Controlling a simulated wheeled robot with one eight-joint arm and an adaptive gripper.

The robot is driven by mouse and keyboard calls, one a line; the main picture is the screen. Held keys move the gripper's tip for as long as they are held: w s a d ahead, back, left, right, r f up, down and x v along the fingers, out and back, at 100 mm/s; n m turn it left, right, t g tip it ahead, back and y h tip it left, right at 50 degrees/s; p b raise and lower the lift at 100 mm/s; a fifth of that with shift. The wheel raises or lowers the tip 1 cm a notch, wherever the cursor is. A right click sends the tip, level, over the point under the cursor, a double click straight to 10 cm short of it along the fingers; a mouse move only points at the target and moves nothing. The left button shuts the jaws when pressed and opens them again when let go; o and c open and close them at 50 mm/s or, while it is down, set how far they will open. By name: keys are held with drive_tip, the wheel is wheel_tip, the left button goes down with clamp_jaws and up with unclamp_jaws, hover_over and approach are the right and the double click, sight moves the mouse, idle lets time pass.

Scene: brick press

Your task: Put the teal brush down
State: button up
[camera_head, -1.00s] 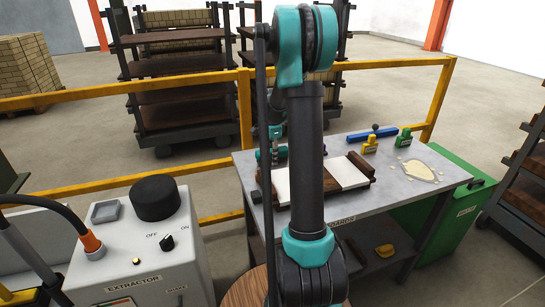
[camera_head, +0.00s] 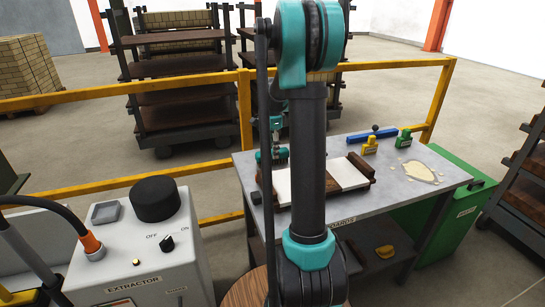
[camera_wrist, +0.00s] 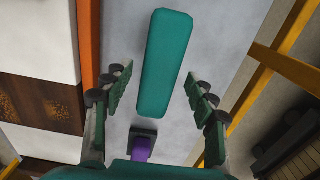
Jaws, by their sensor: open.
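The teal brush (camera_wrist: 166,62) shows in the wrist view as a long rounded teal block over the grey bench top (camera_wrist: 215,30). It appears to lie on the bench. My gripper (camera_wrist: 158,88) is open, with one finger to each side of the brush's near end and a gap on both sides. No finger touches it. In the head view my arm hides the brush, and only a teal part of my wrist or gripper shows beside the arm, above the bench (camera_head: 400,185).
A purple-handled item (camera_wrist: 142,148) sits close below the brush. White and brown panels (camera_head: 345,172) lie left of it. A blue tool (camera_head: 372,134), a yellow tool (camera_head: 369,146) and a green tool (camera_head: 404,139) stand at the bench's back. A yellow rail (camera_head: 180,87) runs behind.

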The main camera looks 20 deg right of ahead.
wheel_tip(320, 180, up, 8)
drive_tip(key=shift+s, duration=0.1)
idle(0.6)
